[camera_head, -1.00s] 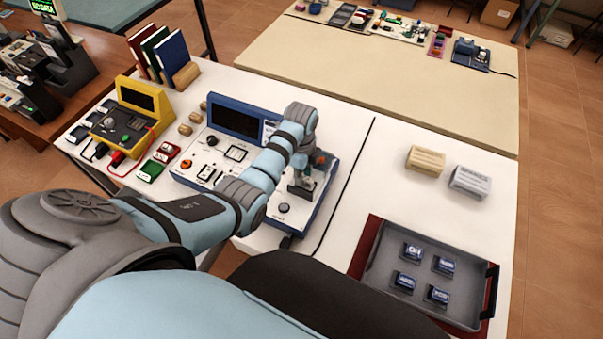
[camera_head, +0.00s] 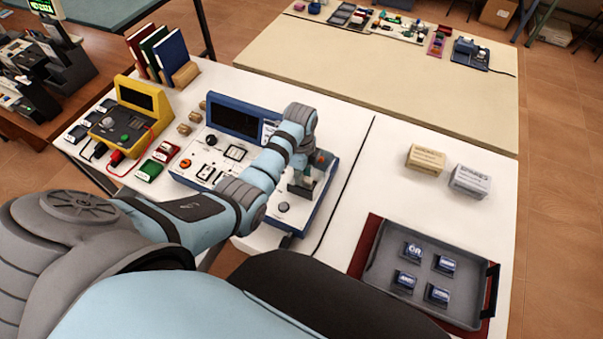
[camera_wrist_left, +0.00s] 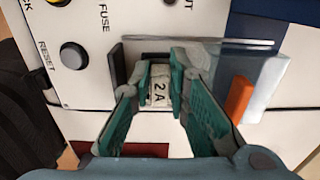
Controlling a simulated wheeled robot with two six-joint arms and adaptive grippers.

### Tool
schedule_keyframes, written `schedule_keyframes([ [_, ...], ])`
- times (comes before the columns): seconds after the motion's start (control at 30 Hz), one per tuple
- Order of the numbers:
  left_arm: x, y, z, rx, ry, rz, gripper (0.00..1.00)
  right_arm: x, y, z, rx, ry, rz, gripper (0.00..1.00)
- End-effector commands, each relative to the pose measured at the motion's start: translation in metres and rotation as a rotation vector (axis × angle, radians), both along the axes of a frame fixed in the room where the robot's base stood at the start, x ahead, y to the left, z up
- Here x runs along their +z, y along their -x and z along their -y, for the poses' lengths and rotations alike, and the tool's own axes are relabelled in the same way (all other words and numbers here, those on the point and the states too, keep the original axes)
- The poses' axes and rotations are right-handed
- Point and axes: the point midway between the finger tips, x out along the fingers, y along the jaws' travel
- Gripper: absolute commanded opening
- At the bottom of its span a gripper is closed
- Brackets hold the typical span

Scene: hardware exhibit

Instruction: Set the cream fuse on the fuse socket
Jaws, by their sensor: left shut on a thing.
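The cream fuse (camera_wrist_left: 159,95), marked "2 A", is between the green-padded fingers of my left gripper (camera_wrist_left: 162,84) in the left wrist view. The gripper is shut on it. Dark upright pieces (camera_wrist_left: 117,66), apparently part of the fuse socket, stand beside the fuse near the "FUSE" label on the white panel. The fingers hide most of the socket, so I cannot tell whether the fuse is seated. In the head view my left gripper (camera_head: 303,182) points down over the right end of the blue-framed instrument (camera_head: 283,209). My right gripper is out of view.
An orange part (camera_wrist_left: 239,97) stands close to the right finger, beside a clear cover (camera_wrist_left: 262,88). A reset button (camera_wrist_left: 73,55) is on the panel. A grey tray (camera_head: 379,264) with several dark blocks lies at right. Two small boxes (camera_head: 426,160) stand behind it, with free tabletop around.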

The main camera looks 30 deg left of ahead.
Motion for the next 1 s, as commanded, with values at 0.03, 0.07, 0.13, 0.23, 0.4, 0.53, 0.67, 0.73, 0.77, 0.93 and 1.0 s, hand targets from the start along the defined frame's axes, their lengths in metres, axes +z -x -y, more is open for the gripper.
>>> schedule_keyframes([
  [0.03, -0.002, 0.000, 0.000, 0.000, 0.000, 0.000, 0.00, -0.002, 0.000, 0.000, 0.000, 0.000, 0.000, 0.40],
  [0.07, -0.002, 0.000, 0.000, 0.000, 0.000, 0.000, 0.00, -0.002, 0.000, 0.000, 0.000, 0.000, 0.000, 0.40],
  [0.13, -0.004, 0.000, 0.000, 0.000, 0.000, 0.000, 0.00, -0.003, 0.000, 0.000, 0.000, 0.000, 0.000, 0.40],
  [0.23, -0.006, 0.000, 0.000, 0.000, 0.000, -0.001, 0.00, -0.004, 0.000, 0.000, 0.000, 0.000, 0.000, 0.40],
  [0.4, -0.007, 0.000, 0.000, 0.000, 0.000, -0.001, 0.24, -0.004, 0.000, 0.000, 0.000, 0.000, 0.000, 0.40],
  [0.53, -0.007, 0.000, 0.000, 0.000, 0.000, -0.001, 0.24, -0.004, 0.000, 0.000, 0.000, 0.000, 0.000, 0.40],
  [0.67, -0.007, 0.000, 0.000, 0.000, 0.000, -0.001, 0.24, -0.004, 0.000, 0.000, 0.000, 0.000, 0.000, 0.40],
  [0.73, -0.004, 0.000, 0.000, 0.000, 0.000, 0.000, 0.24, -0.003, 0.000, 0.000, 0.000, 0.000, 0.000, 0.40],
  [0.77, -0.001, 0.000, 0.000, 0.000, 0.000, 0.001, 0.24, -0.002, 0.000, 0.000, 0.000, 0.000, 0.000, 0.40],
  [0.93, 0.019, 0.000, 0.000, 0.000, 0.000, 0.002, 0.24, 0.004, 0.000, 0.000, 0.000, 0.000, 0.000, 0.40],
  [1.0, 0.027, 0.000, 0.000, 0.000, 0.000, 0.001, 0.24, 0.005, 0.000, 0.000, 0.000, 0.000, 0.000, 0.40],
])
